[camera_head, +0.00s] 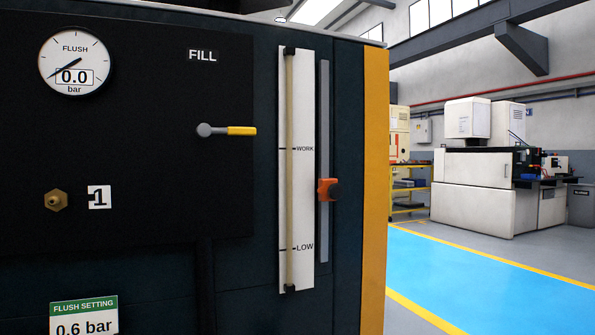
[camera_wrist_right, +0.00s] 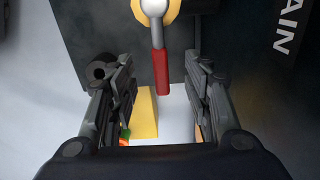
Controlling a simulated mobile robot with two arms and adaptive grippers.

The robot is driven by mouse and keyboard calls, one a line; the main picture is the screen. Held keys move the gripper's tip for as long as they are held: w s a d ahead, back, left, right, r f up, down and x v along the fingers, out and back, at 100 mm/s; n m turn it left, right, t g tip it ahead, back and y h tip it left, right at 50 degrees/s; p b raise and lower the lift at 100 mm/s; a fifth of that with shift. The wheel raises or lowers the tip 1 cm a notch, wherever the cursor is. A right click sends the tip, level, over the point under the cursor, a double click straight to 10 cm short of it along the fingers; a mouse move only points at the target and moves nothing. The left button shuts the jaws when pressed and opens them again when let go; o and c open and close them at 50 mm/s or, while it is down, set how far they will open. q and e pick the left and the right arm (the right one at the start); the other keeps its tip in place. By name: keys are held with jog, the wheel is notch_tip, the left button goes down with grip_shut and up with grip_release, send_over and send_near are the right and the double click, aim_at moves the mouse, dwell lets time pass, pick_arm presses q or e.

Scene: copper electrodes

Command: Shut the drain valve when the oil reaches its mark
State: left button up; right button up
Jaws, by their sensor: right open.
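The drain valve's red handle (camera_wrist_right: 160,75) shows in the right wrist view, running down the picture from a silver pivot (camera_wrist_right: 154,8) on a brass-coloured body. My right gripper (camera_wrist_right: 159,80) is open, with one finger on each side of the handle and a gap to both. I cannot tell how deep the handle sits between the fingers. In the head view, the sight tube (camera_head: 290,200) stands on a white strip marked WORK and LOW. Its oil level is hard to make out. An orange slider (camera_head: 327,189) sits on the rail between those marks. My left gripper is out of view.
The dark panel carries a FLUSH gauge (camera_head: 74,62) reading 0.0 bar, a yellow FILL lever (camera_head: 241,131) lying horizontal and a brass fitting (camera_head: 56,200). A yellow block (camera_wrist_right: 145,117) lies beyond my right fingers. Blue floor (camera_head: 490,270) is clear at right.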

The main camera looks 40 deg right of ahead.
notch_tip(320, 180, up, 8)
jog(key=p, duration=0.6)
jog(key=shift+f, duration=0.2)
jog(key=shift+f, duration=0.1)
notch_tip(320, 180, up, 12)
